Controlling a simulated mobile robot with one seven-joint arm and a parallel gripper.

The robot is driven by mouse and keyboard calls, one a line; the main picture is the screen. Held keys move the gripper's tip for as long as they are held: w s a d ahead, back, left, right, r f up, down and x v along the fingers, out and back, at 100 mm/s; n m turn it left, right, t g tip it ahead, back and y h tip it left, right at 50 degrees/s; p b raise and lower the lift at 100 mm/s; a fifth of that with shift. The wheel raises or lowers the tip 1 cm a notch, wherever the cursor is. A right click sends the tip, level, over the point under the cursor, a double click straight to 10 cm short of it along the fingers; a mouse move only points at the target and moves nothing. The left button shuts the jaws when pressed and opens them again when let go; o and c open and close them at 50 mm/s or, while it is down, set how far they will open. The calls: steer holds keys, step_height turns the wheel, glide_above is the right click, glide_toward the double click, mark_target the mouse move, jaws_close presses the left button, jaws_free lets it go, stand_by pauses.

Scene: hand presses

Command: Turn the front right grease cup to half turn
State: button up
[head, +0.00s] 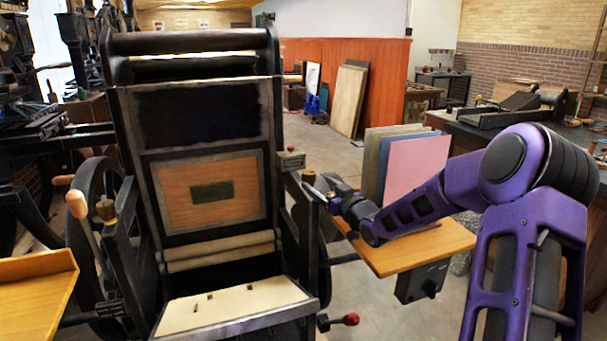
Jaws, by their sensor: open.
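A hand press (200,65) with a black frame stands left of centre. The front right grease cup (308,177) is a small brass-coloured cup on top of the right side frame, partly hidden by my gripper; I cannot tell its turn mark. My gripper (322,188) is at the end of my purple arm, reaching in from the right. It is open, right beside the cup; I cannot tell whether the jaws are around it or touch it. A matching brass cup (106,209) sits on the left side frame.
A wooden shelf (440,246) with upright boards (418,168) lies under my forearm. A small box with a red button (291,158) is just behind the cup. A red-knobbed handle (350,319) juts out low at right. A wooden-handled lever (77,204) stands left.

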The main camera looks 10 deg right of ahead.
mark_target(303, 173)
steer(key=x, duration=0.9)
steer(key=shift+w+a, duration=0.1)
steer(key=shift+w, duration=0.1)
jaws_close()
